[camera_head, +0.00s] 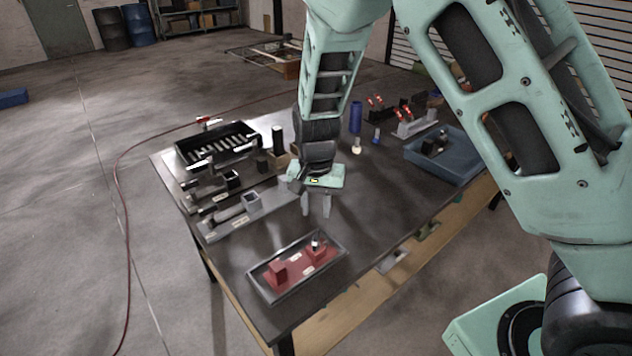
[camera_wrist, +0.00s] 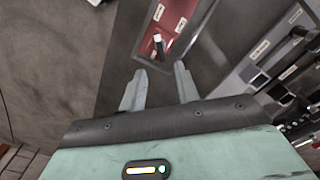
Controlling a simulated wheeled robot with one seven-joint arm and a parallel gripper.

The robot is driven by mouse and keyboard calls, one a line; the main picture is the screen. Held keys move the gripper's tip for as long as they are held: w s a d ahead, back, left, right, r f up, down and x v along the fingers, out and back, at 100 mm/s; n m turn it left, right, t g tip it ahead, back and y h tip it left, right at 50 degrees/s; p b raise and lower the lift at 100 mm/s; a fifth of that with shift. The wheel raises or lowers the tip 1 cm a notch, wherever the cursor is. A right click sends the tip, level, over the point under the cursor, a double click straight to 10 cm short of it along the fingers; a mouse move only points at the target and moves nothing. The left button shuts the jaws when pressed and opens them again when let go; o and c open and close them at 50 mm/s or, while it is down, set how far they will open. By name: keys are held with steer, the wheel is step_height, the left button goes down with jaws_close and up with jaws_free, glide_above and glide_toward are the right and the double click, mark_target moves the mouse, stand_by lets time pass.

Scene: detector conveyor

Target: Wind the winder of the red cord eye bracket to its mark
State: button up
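The red cord eye bracket (camera_head: 297,266) sits in a dark grey tray (camera_head: 265,292) near the front corner of the table. Its red base also shows in the wrist view (camera_wrist: 176,18). A small black, white-tipped part, seemingly the winder (camera_head: 315,243), stands at the bracket's right end; it also shows in the wrist view (camera_wrist: 159,46). I cannot make out the mark. My gripper (camera_head: 316,207) is open and empty above the table, behind the tray. In the wrist view my open fingers (camera_wrist: 160,72) are apart from the white-tipped part, which lies beyond them.
Grey brackets (camera_head: 246,217) stand left of my gripper. A black tray with pale bars (camera_head: 243,127) is at the back left, and a blue tray (camera_head: 470,175) is at the right. A blue cylinder (camera_head: 355,116) stands behind. The tabletop right of the red bracket is clear.

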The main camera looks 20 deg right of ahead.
step_height(320, 180, up, 8)
steer(key=shift+b, duration=0.4)
